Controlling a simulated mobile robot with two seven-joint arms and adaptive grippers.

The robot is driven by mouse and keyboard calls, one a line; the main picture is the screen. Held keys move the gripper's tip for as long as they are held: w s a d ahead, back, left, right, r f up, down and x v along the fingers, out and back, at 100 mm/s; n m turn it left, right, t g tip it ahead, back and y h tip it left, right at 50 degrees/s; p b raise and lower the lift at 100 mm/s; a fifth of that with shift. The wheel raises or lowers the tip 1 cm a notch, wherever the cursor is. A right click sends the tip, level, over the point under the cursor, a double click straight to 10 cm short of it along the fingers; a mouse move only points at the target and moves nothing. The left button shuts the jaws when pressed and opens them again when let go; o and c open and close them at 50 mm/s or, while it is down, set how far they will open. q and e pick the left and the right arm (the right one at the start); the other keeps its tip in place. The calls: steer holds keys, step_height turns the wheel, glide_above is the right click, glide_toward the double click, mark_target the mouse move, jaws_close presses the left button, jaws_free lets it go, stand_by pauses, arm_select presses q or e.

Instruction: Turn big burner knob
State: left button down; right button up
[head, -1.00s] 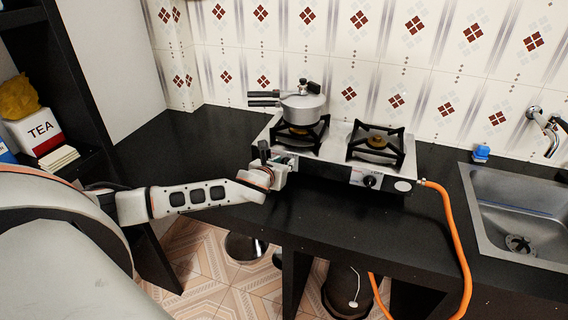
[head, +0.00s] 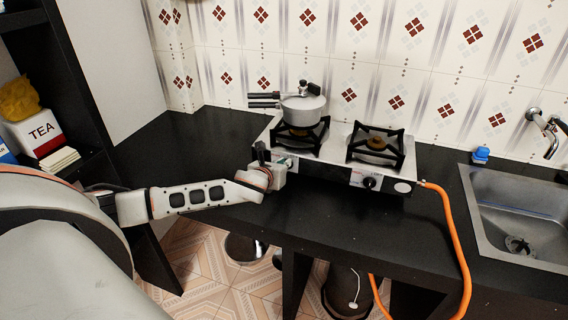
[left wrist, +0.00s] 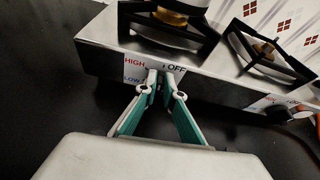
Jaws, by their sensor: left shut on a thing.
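The two-burner stove (head: 338,140) stands on the black counter. My left gripper (head: 284,162) is at the front panel, below the left burner (head: 300,132). In the left wrist view, the gripper (left wrist: 160,82) has its fingertips close together at the panel, between the HIGH, LOW and OFF marks (left wrist: 172,69). They are shut on the left knob, which the fingers hide almost wholly. The right knob (head: 370,183) is in plain view on the panel, and it also shows in the left wrist view (left wrist: 277,114). My right gripper is not in view.
A pressure cooker (head: 303,107) sits on the left burner, its handles pointing left. The right burner (head: 376,143) is empty. An orange hose (head: 455,230) runs from the stove's right side, near the sink (head: 520,215). The counter left of the stove is clear.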

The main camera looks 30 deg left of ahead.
arm_select(q)
steer(key=shift+s+a+f+n+h+p, duration=0.15)
steer(key=shift+a+n+h+p, duration=0.2)
steer(key=shift+n+h, duration=0.35)
steer(key=shift+a+f+n, duration=0.15)
steer(key=shift+n, duration=0.55)
steer(key=shift+a+f+n+t+h+b, duration=0.15)
steer(key=shift+n+t+h+b, duration=0.25)
steer(key=shift+n+h+b, duration=0.2)
steer(key=shift+a+f+n+h+b, duration=0.15)
steer(key=shift+n+h+b, duration=0.25)
steer(key=shift+n+b, duration=0.2)
steer(key=shift+s+a+f+n+t+h+b, duration=0.1)
steer(key=shift+f+n+t+h+b, duration=0.1)
steer(key=shift+n+t+h+b, duration=0.4)
steer(key=shift+a+n+b, duration=0.1)
steer(key=shift+n+b, duration=0.5)
steer(key=shift+n, duration=0.2)
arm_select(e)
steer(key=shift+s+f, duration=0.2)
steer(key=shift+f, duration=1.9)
arm_select(q)
steer(key=shift+r, duration=0.1)
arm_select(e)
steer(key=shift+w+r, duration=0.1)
